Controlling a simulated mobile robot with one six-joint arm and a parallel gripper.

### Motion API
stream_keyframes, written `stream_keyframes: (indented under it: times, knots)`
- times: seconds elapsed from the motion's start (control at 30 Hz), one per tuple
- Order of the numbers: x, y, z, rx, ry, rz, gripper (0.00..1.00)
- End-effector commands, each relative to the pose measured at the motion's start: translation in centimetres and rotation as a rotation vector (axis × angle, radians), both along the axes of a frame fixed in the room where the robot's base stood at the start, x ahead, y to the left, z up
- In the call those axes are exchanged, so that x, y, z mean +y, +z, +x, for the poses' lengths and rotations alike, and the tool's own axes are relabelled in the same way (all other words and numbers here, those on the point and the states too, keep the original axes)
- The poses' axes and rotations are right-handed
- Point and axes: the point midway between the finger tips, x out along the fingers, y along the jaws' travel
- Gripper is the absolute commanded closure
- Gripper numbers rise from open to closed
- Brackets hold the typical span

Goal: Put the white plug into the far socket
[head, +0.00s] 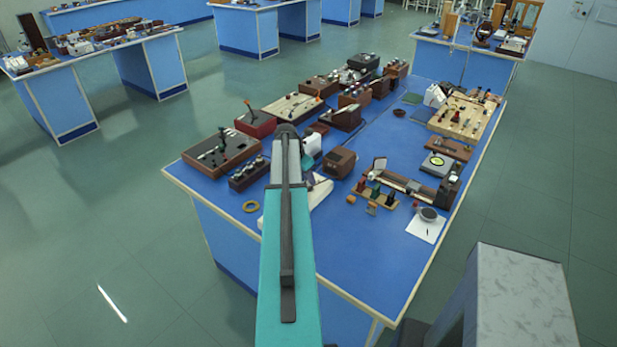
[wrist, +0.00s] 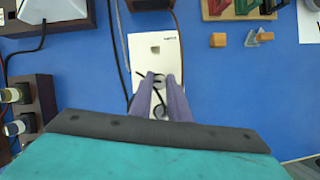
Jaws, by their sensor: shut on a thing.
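A white socket strip (wrist: 168,40) lies on the blue bench in the wrist view, with a square opening, the far socket (wrist: 155,50), near its far end and a small dark label beside it. My gripper (wrist: 158,80) is over the strip, its two grey-purple fingers just nearer than that opening. They are shut on the white plug (wrist: 158,84), which is hard to tell from the white strip behind it. A dark cord loops by the fingertips. In the head view the strip (head: 319,190) shows partly beside my arm, which hides the gripper's tips.
A black cable (wrist: 120,60) runs along the strip's left side. A brown box with knobs (wrist: 35,105) stands at left. Orange blocks (wrist: 218,40) lie to the right. A yellow ring (head: 251,207) lies near the front left.

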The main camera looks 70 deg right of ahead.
Motion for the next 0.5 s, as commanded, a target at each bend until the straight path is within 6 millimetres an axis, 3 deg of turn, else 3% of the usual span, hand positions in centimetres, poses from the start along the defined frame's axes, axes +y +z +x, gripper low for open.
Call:
stream_keyframes:
  times: [0.5]
  knots:
    - [0.0, -2.0, 0.0, 0.0, 0.0, -0.001, 1.0]
